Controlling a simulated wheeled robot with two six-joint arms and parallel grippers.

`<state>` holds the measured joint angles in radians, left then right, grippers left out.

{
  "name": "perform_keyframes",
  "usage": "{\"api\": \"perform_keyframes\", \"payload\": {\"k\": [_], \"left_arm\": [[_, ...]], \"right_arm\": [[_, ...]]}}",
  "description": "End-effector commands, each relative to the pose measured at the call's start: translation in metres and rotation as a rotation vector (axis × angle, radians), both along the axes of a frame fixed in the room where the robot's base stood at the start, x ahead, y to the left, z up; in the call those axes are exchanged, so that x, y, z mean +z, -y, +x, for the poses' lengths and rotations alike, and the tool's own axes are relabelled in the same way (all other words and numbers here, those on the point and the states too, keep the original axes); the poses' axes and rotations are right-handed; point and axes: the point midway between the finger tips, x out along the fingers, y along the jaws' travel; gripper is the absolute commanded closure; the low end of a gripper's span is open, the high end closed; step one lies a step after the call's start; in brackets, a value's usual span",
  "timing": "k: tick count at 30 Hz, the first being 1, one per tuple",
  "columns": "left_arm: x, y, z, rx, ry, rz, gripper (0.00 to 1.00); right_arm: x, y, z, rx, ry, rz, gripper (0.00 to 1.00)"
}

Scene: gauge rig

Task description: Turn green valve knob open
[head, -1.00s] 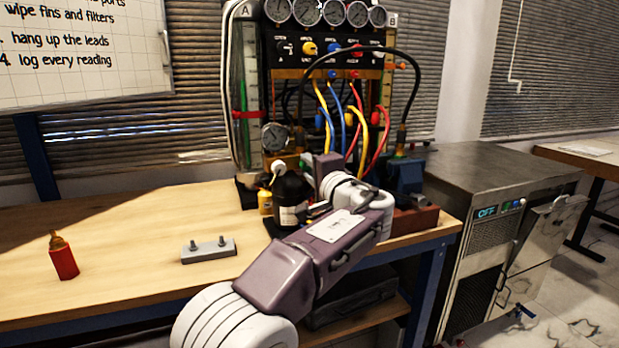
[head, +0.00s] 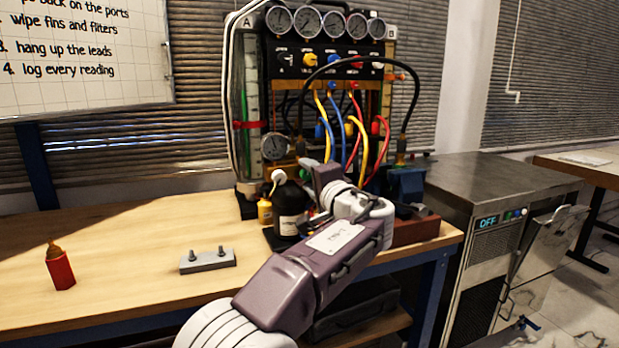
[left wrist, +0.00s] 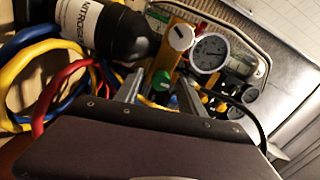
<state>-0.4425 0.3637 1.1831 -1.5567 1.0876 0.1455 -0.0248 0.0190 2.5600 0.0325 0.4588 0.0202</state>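The green valve knob (left wrist: 162,80) shows in the left wrist view, low on a yellow valve body, below a white knob (left wrist: 181,37) and beside a round gauge (left wrist: 209,53). My left gripper (left wrist: 158,90) is open. Its two grey fingers lie on either side of the green knob in the picture. I cannot tell whether they touch it. My right gripper is not in view.
A black bottle (head: 291,207) stands close to my left gripper; in the wrist view its label reads NITROGEN. Yellow, blue and red hoses hang from the rig close by. A red bottle (head: 60,269) and a grey block (head: 207,262) stand on the wooden bench (head: 130,240), mostly clear on the left.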

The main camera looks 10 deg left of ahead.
Motion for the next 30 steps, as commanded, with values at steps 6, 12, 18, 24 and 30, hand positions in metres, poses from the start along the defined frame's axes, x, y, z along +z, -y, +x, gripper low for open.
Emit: {"api": "perform_keyframes", "payload": {"k": [6,12,18,24,30], "left_arm": [[0.001,0.005,-0.005,-0.003,0.000,0.001,0.53],[0.002,0.031,-0.039,-0.006,0.000,0.000,0.53],[0.001,0.051,-0.066,-0.003,0.000,0.000,0.53],[0.000,0.055,-0.073,0.000,0.000,0.000,0.53],[0.000,0.055,-0.073,0.000,0.000,0.000,0.53]], "right_arm": [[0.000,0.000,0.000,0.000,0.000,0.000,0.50],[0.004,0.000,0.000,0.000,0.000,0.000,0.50],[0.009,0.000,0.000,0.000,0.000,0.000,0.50],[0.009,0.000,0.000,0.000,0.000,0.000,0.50],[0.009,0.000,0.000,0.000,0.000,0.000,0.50]]}}
